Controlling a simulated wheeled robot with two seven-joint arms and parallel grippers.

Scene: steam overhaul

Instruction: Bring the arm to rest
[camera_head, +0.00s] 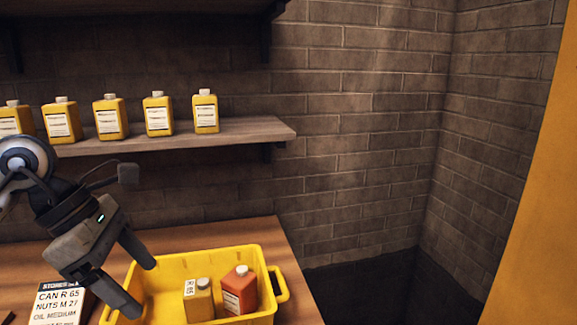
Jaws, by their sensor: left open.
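My left gripper (140,286) comes in from the left, its two fingers apart and empty. Its fingertips are over the left end of the yellow crate (262,262). Inside the crate, a yellow can (198,303) with a white label and an orange-red can (239,291) stand side by side, to the right of the fingers and apart from them. My right gripper is not in view.
The crate stands on a wooden bench (225,237) whose right end is near mid-picture. A sign card (58,305) stands left of the crate. Several yellow cans (157,115) line a wall shelf (232,133) above. A yellow panel (530,200) is at the right.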

